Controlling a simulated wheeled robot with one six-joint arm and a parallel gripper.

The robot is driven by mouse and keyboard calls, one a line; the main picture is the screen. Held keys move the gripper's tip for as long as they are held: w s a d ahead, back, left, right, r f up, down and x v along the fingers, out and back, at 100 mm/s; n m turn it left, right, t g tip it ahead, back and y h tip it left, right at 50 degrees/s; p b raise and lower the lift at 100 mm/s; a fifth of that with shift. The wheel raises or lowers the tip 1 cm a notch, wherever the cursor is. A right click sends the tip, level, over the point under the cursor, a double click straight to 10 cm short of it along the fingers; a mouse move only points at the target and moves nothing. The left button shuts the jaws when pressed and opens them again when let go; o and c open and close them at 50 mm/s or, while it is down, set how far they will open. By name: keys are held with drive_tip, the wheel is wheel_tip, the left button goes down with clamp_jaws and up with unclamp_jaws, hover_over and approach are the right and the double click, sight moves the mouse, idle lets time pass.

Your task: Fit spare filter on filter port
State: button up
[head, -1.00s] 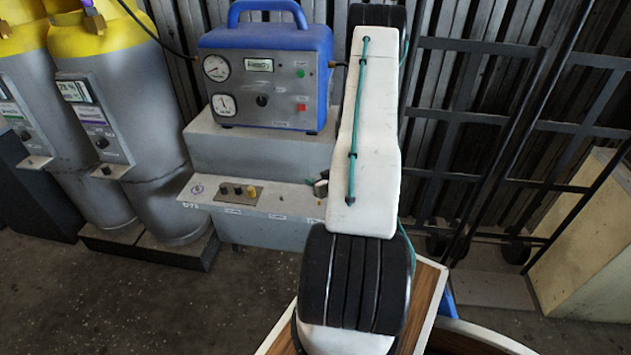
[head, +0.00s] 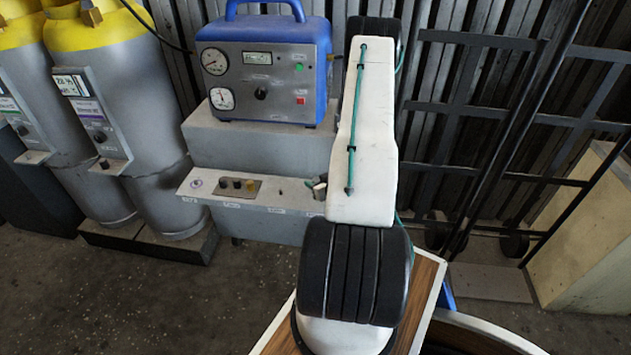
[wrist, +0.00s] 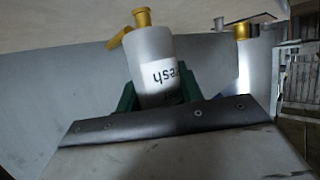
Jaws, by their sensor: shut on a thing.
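In the wrist view, my gripper (wrist: 158,92) has green fingers on both sides of a pale grey cylinder (wrist: 150,60), the spare filter. It is shut on this filter. The filter carries a white label reading "fresh", upside down in the picture, and a brass fitting (wrist: 142,17) at its far end. A second brass fitting (wrist: 241,31) shows to the right, apart from the filter; I cannot tell whether it is the filter port. In the head view, my arm hides the gripper; a small pale part (head: 318,187) shows at its left edge.
A grey stepped housing (head: 250,160) carries a blue gauge unit (head: 265,65) and a small knob panel (head: 237,185). Yellow-topped grey cylinders (head: 95,90) stand at left. A black hand-truck frame (head: 490,120) and a beige box (head: 590,230) stand at right. Floor at lower left is clear.

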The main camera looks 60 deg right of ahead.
drive_tip(key=shift+f, duration=0.8)
drive_tip(key=o, duration=1.1)
drive_tip(key=shift+o, duration=0.2)
drive_tip(key=v, duration=0.7)
drive_tip(key=shift+s+a+r, duration=0.15)
drive_tip(key=shift+s+r, duration=0.05)
drive_tip(key=shift+s, duration=0.15)
